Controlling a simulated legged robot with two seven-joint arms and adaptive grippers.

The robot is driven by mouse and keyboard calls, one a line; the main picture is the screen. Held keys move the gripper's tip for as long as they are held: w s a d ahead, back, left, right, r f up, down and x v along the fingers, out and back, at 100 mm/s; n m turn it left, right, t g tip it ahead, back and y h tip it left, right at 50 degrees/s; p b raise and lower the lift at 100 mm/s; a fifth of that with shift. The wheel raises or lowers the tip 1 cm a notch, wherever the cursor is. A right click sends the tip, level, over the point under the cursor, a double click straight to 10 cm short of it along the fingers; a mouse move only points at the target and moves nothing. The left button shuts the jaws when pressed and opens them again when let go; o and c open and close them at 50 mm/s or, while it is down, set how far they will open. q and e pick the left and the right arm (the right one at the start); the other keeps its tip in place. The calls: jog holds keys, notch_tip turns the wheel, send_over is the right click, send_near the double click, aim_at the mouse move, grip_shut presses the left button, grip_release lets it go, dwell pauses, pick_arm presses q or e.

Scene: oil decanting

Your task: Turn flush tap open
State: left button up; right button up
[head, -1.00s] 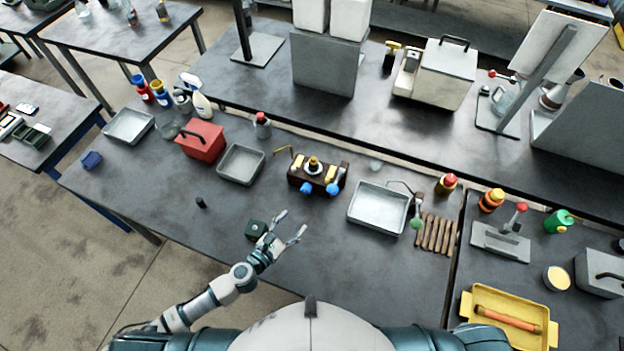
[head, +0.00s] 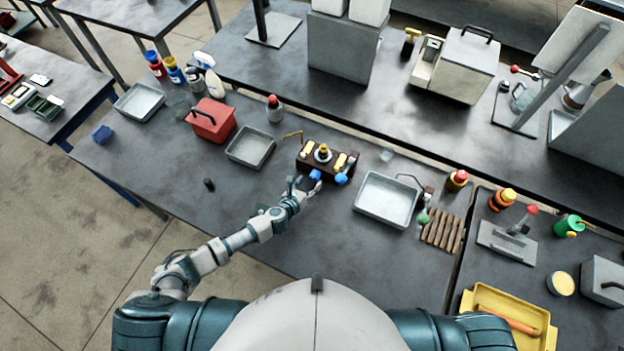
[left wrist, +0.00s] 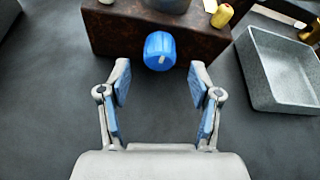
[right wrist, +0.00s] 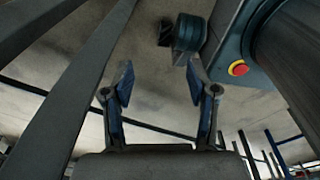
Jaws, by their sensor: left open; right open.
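The flush tap is a dark brown block (head: 325,160) with a brass fitting on top, yellow parts and two blue knobs, a left one (head: 315,175) and a right one (head: 341,179). My left gripper (head: 301,186) is just in front of the block, near the left knob. In the left wrist view the left gripper (left wrist: 160,80) is open, and one blue knob (left wrist: 160,50) with a white mark lies centred just beyond its fingertips. I see no contact. My right gripper (right wrist: 160,82) is open and empty above the floor, outside the head view.
A grey tray (head: 365,212) stands right of the block, with a wooden slatted rack (head: 442,231) beyond it. Another tray (head: 235,154) and a red box (head: 211,130) are to the left.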

pick_arm(q)
jog(key=shift+x, duration=1.05)
jog(key=shift+w+d+f, duration=0.1)
jog(key=shift+w+d, duration=0.1)
jog(key=shift+w, duration=0.05)
jog(key=shift+a, duration=0.1)
pick_arm(e)
jog(key=shift+s+d+r, duration=0.1)
jog(key=shift+d+r, duration=0.05)
jog(key=shift+d, duration=0.2)
jog(key=shift+a, duration=0.1)
pick_arm(q)
jog(key=shift+a, duration=0.1)
jog(key=c, duration=1.1)
jog(key=shift+c, duration=0.2)
pick_arm(e)
jog(key=shift+s+a, duration=0.15)
jog(key=shift+a, duration=0.4)
